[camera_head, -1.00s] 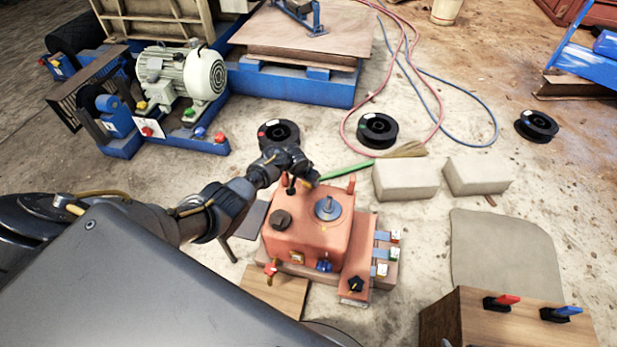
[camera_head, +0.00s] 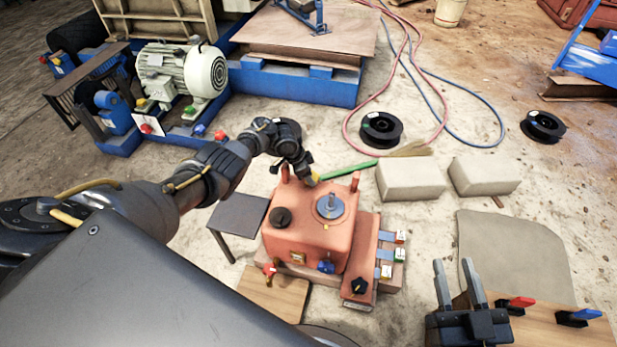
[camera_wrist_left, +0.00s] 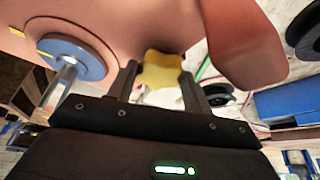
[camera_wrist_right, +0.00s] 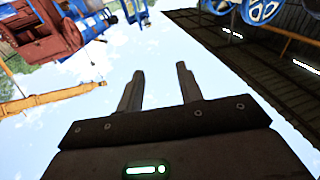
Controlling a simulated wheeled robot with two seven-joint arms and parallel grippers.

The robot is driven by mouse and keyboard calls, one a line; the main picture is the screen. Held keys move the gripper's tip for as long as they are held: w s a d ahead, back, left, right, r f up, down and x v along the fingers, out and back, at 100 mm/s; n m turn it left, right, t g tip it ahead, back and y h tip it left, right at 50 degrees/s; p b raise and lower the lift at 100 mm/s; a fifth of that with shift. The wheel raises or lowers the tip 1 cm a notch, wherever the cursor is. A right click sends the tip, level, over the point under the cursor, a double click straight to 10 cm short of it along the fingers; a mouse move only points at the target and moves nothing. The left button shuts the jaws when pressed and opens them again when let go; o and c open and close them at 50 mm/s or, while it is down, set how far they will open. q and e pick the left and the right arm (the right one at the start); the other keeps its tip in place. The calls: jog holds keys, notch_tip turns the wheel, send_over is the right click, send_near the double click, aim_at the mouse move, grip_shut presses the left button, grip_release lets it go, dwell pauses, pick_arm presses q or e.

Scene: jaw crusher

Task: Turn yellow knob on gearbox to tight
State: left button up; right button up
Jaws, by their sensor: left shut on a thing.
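The orange gearbox (camera_head: 305,240) stands on the floor in the middle of the head view. The yellow knob (camera_head: 313,178) is at its far side, partly hidden by my left gripper (camera_head: 305,175). In the left wrist view the yellow knob (camera_wrist_left: 162,70) sits between the two fingers of my left gripper (camera_wrist_left: 165,82), which are shut on it. A blue disc with a metal stem (camera_wrist_left: 78,58) is on the gearbox beside it. My right gripper (camera_head: 460,285) is open and empty at the lower right, fingers pointing up; it also shows in the right wrist view (camera_wrist_right: 158,85).
Two pale blocks (camera_head: 410,180) lie right of the gearbox. A wooden box with red and blue switches (camera_head: 545,325) is beside my right gripper. A small dark table (camera_head: 238,214) stands to the left. Black spools (camera_head: 381,130) and hoses lie behind.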

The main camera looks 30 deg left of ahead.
pick_arm(q)
jog(key=shift+m, duration=0.3)
pick_arm(e)
jog(key=shift+s+a+r+n+t+y, duration=0.15)
jog(key=shift+s+a+r+t+y, duration=0.1)
jog(key=shift+r+y, duration=0.25)
jog(key=shift+s+a+r+n+t+y, duration=0.2)
jog(key=shift+r+y, duration=0.2)
jog(key=shift+r, duration=0.15)
pick_arm(q)
jog(key=o, duration=1)
